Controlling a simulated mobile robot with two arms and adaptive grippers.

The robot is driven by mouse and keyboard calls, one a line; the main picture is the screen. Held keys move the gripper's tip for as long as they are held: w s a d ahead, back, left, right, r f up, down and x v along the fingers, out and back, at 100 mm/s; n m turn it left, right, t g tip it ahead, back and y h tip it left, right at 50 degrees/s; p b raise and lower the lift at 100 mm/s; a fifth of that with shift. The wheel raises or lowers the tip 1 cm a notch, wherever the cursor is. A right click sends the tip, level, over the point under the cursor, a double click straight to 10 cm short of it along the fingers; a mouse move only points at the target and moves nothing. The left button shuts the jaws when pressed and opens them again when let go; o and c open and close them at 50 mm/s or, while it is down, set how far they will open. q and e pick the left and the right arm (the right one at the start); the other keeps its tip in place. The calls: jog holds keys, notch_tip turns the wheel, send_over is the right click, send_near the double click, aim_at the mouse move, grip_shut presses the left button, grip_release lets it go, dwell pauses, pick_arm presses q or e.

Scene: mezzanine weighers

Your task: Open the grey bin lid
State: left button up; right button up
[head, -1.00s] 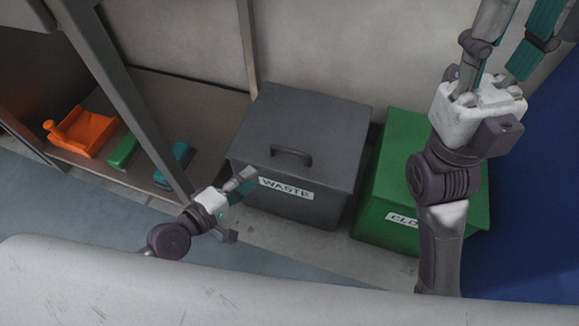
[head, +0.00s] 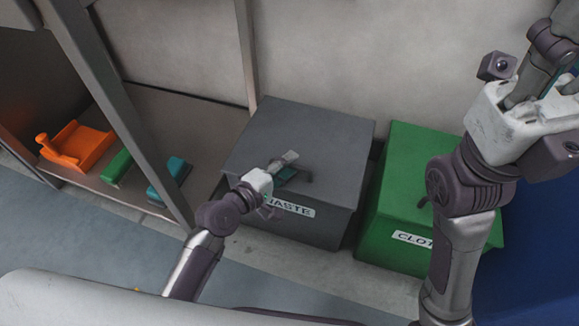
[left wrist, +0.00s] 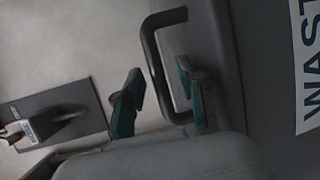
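The grey bin (head: 300,228) stands against the back wall, labelled WASTE, with its grey lid (head: 325,125) down. My left gripper (head: 288,168) is over the front part of the lid, at the lid handle, and hides much of it. In the left wrist view the dark U-shaped handle (left wrist: 155,62) shows between the two green-padded fingers of my left gripper (left wrist: 158,90). The fingers are apart; I cannot tell whether either touches the handle. My right gripper (head: 530,85) is raised at the upper right, its fingertips partly out of view.
A green bin (head: 405,165) labelled CLOTH stands just right of the grey bin, partly behind my right arm. At left, a shelf (head: 135,190) holds an orange dustpan-like item (head: 78,145), a green item (head: 117,165) and a teal item (head: 172,175). A grey post stands in front of it.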

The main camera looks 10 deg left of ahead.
pick_arm(q)
jog(key=shift+w+d, duration=0.2)
jog(key=shift+w, duration=0.1)
grip_shut()
